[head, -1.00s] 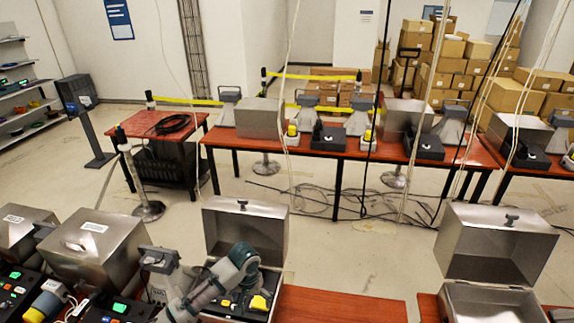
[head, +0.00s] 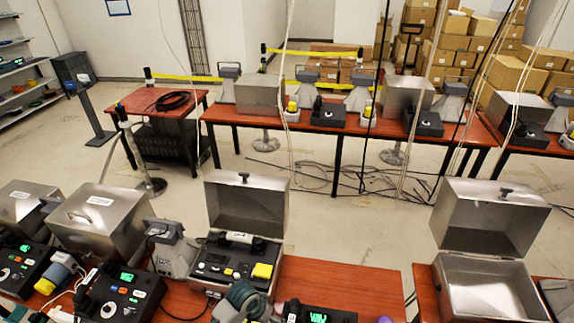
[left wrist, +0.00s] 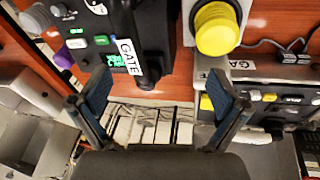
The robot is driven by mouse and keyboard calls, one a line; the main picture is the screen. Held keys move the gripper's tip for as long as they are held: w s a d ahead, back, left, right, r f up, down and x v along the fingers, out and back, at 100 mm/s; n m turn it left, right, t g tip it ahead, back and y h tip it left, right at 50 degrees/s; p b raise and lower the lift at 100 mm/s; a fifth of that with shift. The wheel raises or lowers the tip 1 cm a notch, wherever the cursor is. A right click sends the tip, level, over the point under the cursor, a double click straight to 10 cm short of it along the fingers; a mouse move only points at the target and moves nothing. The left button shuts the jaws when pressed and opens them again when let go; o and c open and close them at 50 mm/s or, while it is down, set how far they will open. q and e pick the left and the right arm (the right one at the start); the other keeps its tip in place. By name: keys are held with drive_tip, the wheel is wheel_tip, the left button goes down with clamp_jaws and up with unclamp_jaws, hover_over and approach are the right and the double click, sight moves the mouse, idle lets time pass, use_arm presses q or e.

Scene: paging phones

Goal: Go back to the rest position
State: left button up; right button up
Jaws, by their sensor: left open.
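My left gripper (left wrist: 160,98) is open in the left wrist view, with nothing between its two dark fingers. In the head view, my left arm shows only at the bottom edge, in front of an open metal case. That case (head: 245,205) holds a black paging phone (head: 225,262) with a yellow part on its right and a handset along its back. In the left wrist view, a black phone (left wrist: 135,30) with a GATE label lies beyond the left finger. Another labelled panel (left wrist: 265,98) is beside the right finger. My right gripper is not in view.
An open, empty metal case (head: 490,285) stands on the right. Closed metal cases (head: 100,225) and phones (head: 120,290) crowd the left. The red table (head: 345,285) has bare room between the open cases. A yellow-capped device (left wrist: 216,28) is near the right finger.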

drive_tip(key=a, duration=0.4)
use_arm(q)
drive_tip(key=s+a+f+n+t+y, duration=0.1)
drive_tip(key=s+a+f, duration=0.1)
drive_tip(key=s+a, duration=0.7)
drive_tip(key=s+a+f+n+t+y, duration=0.1)
drive_tip(key=s+a+f+y, duration=0.1)
drive_tip(key=s+a, duration=0.7)
drive_tip(key=s+d+f+g+b, duration=0.1)
drive_tip(key=s+f+b, duration=0.2)
drive_tip(key=f, duration=1.4)
drive_tip(key=s+f+b, duration=0.2)
drive_tip(key=f+b, duration=0.1)
drive_tip(key=f, duration=1.5)
drive_tip(key=s+a+f+g+b, duration=0.1)
drive_tip(key=s+f+b, duration=0.3)
drive_tip(key=s+f, duration=1.3)
drive_tip(key=shift+s+a+f, duration=0.15)
drive_tip(key=shift+a+f, duration=0.15)
drive_tip(key=shift+a, duration=0.4)
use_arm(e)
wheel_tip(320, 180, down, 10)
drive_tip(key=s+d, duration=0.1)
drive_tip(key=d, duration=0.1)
